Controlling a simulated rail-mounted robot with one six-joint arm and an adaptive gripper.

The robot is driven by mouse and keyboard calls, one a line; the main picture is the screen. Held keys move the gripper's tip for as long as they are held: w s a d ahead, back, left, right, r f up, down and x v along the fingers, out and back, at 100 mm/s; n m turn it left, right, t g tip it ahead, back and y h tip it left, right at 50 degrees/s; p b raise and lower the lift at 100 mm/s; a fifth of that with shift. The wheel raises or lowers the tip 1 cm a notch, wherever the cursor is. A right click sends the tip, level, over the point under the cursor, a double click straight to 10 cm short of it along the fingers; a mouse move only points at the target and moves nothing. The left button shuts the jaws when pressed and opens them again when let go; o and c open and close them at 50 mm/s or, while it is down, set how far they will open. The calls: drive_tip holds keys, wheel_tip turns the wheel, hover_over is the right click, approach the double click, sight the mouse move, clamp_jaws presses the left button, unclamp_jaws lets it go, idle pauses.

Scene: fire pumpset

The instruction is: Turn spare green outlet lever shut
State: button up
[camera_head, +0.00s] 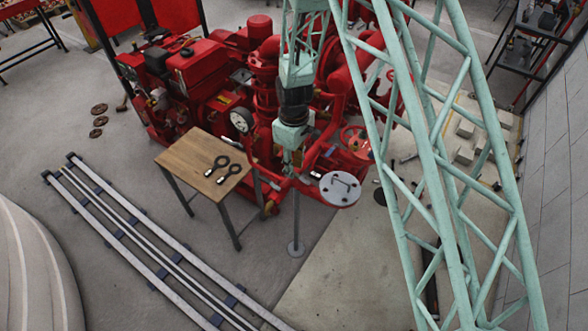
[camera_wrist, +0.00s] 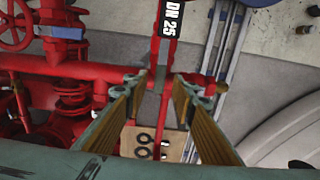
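My gripper (camera_head: 289,158) hangs at the front of the red pump pipework in the head view, partly hidden against the pipes. In the wrist view my gripper's (camera_wrist: 158,84) two fingers with yellow-brown pads stand apart. A red pipe or bar with a black "DN 25" label (camera_wrist: 171,18) runs down the picture and shows in the gap between the fingers. I cannot tell whether either finger touches it. I cannot make out a separate green lever in either view; the pale green parts near the gripper look like my own arm.
A wooden table (camera_head: 187,155) with two dark ring-ended tools (camera_head: 223,168) stands left of the gripper. A round grey flange plate (camera_head: 340,188) is close on its right. A pressure gauge (camera_head: 241,120) and red handwheel (camera_head: 356,141) are nearby. Floor rails (camera_head: 150,240) run at lower left.

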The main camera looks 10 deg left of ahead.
drive_tip(key=shift+f, duration=0.75)
clamp_jaws()
